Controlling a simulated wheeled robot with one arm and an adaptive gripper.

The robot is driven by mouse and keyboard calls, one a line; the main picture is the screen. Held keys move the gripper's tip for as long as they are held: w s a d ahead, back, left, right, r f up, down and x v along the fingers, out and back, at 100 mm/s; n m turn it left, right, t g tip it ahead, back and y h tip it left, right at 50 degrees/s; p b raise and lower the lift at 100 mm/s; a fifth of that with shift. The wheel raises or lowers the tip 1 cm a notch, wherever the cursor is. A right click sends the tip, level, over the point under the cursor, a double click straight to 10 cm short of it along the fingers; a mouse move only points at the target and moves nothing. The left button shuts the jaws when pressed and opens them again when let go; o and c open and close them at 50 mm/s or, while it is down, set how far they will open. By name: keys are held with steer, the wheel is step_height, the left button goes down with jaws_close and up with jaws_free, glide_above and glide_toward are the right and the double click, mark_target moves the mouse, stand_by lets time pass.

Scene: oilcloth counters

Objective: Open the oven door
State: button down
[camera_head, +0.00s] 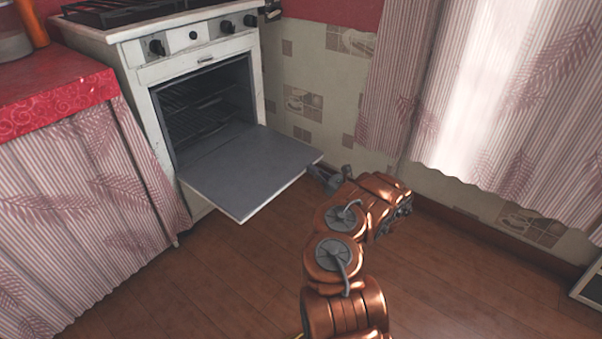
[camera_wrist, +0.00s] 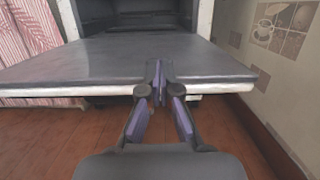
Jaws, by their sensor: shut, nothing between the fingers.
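The white oven (camera_head: 205,70) stands against the back wall, left of centre in the head view. Its door (camera_head: 245,170) is swung down and lies about level, with the grey inner face up. Dark racks show inside the oven cavity (camera_head: 205,105). My gripper (camera_head: 318,175) is at the door's right front corner in the head view. In the wrist view my gripper (camera_wrist: 158,78) is shut and empty, with its tips at the front edge of the door (camera_wrist: 90,65). I cannot tell whether they touch it. The door's outer face and handle are hidden.
A counter with a red oilcloth (camera_head: 50,95) and striped curtain stands left of the oven. The tiled wall (camera_head: 310,85) and a striped window curtain (camera_head: 510,110) are on the right. The wooden floor (camera_head: 210,280) in front is clear.

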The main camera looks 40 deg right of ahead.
steer(key=s+a+f+p, duration=0.1)
steer(key=s+a+f, duration=0.2)
steer(key=f, duration=0.3)
steer(key=s+a+f+p, duration=0.2)
steer(key=a+f, duration=0.2)
steer(key=f, duration=0.3)
steer(key=w+a+r+b, duration=0.2)
steer(key=w+r+b, duration=0.4)
steer(key=w, duration=0.3)
steer(key=shift+r, duration=0.25)
steer(key=shift+w, duration=0.1)
steer(key=shift+r, duration=0.25)
